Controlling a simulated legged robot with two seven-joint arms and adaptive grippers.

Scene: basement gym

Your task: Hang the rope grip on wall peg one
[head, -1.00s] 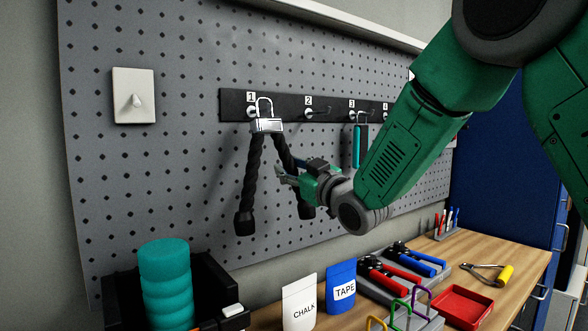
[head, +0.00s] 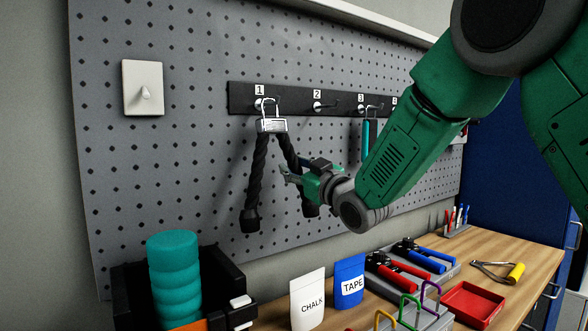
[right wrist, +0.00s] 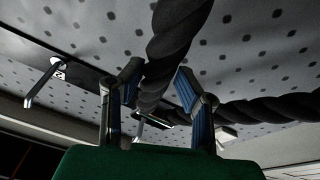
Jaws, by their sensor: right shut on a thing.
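The rope grip has two black rope strands (head: 258,172) hanging from a silver bracket (head: 272,125) with a metal loop on top. The loop overlaps wall peg one (head: 261,104) in the head view; I cannot tell whether it is over the peg or in front of it. My right gripper (head: 287,176) is shut on the right-hand strand, below the bracket. In the right wrist view, the rope (right wrist: 178,42) passes between the two fingers (right wrist: 160,88). The strands spread apart downward to thick black ends. My left gripper is not in view.
The black peg rail (head: 290,98) runs along the grey pegboard, with empty peg two (head: 320,106) to the right. A teal-handled item (head: 366,140) hangs at peg three. Below, the bench holds a teal roller (head: 173,275), chalk and tape pouches, pliers and a red tray (head: 472,304).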

